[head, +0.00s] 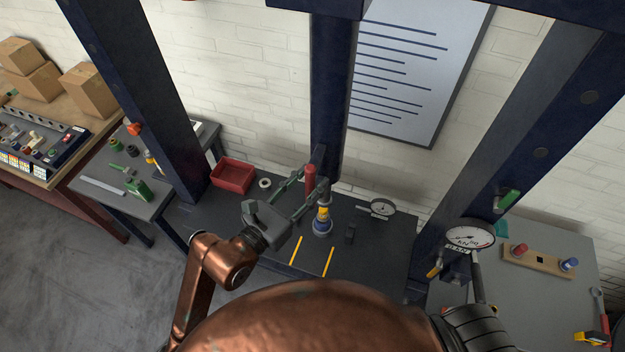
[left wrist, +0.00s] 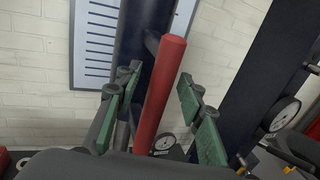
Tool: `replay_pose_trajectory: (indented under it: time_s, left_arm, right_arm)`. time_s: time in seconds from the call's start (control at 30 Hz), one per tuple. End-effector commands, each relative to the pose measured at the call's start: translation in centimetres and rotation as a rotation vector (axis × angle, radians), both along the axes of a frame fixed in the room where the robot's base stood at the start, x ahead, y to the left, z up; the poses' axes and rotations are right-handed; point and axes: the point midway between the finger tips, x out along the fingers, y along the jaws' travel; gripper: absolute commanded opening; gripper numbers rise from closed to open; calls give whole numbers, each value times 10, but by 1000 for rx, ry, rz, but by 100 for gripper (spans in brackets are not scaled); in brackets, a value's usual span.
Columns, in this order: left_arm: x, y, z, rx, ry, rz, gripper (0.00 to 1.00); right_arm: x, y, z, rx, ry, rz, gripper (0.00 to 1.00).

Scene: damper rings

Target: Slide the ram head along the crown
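The dark blue ram head (head: 332,85) hangs as a thick column below the crown (head: 315,6), whose beam is partly cut off by the top edge. A red upright handle (head: 310,182) stands at the column's lower end. My left gripper (head: 306,192) reaches it from the front left. In the left wrist view the red handle (left wrist: 164,95) stands between the two open green-padded fingers (left wrist: 160,108), with visible gaps on both sides. A dark ribbed part of mine shows at the lower right of the head view; whether the right gripper is open is unclear.
Blue uprights (head: 140,95) flank the bed. A large gauge (head: 469,237) is at right.

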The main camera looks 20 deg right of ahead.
Motion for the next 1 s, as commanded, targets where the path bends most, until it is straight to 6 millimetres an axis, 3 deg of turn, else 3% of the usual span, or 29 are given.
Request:
replay_pose_trajectory:
  time_s: [0.8, 1.0]
  left_arm:
    - [-11, 15, 0, 0, 0, 0, 36]
    - [-20, 28, -1, 1, 1, 1, 36]
  right_arm:
    - [1, 6, 0, 6, -1, -2, 43]
    - [1, 5, -1, 5, 0, -1, 43]
